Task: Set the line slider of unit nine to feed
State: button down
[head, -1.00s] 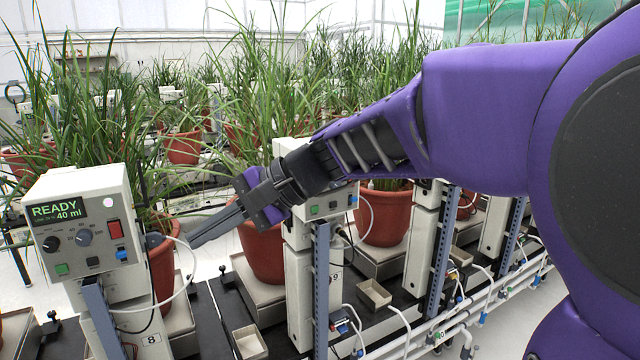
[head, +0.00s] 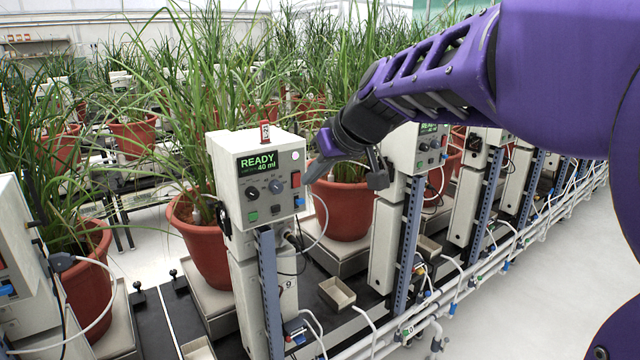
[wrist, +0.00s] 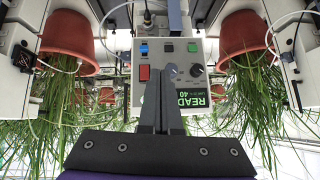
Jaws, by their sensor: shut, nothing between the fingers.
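Unit nine (head: 262,185) is a cream control box on a post marked 9, with a READY 40 ml display (head: 257,162). My gripper (head: 313,172) is shut and empty, at the right of the box in the head view. In the wrist view its fingers (wrist: 167,70) overlap the upside-down panel, beside the red switch (wrist: 144,73); contact is unclear.
Potted plants stand on both sides, with a red pot (head: 200,245) at the left and another (head: 343,208) behind my gripper. Thin white tubes hang near the box. Another unit (head: 412,150) stands at the right. Open floor lies at the lower right (head: 540,280).

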aim_at(302, 203)
jog(key=shift+w+d+r+n+t, duration=0.15)
jog(key=shift+w+d+n, duration=0.05)
jog(key=shift+w+d, duration=0.3)
jog(key=shift+w+d+r+n+t, duration=0.2)
jog(key=shift+w+d, duration=0.15)
jog(key=shift+d, duration=0.2)
jog(key=shift+f, duration=0.15)
jog(key=x, duration=1)
jog(key=shift+d+f, duration=0.1)
jog(key=shift+d, duration=0.05)
jog(key=shift+f, duration=0.1)
notch_tip(302, 203, down, 2)
jog(key=b, duration=0.3)
jog(key=shift+f, duration=0.1)
jog(key=shift+s, duration=0.1)
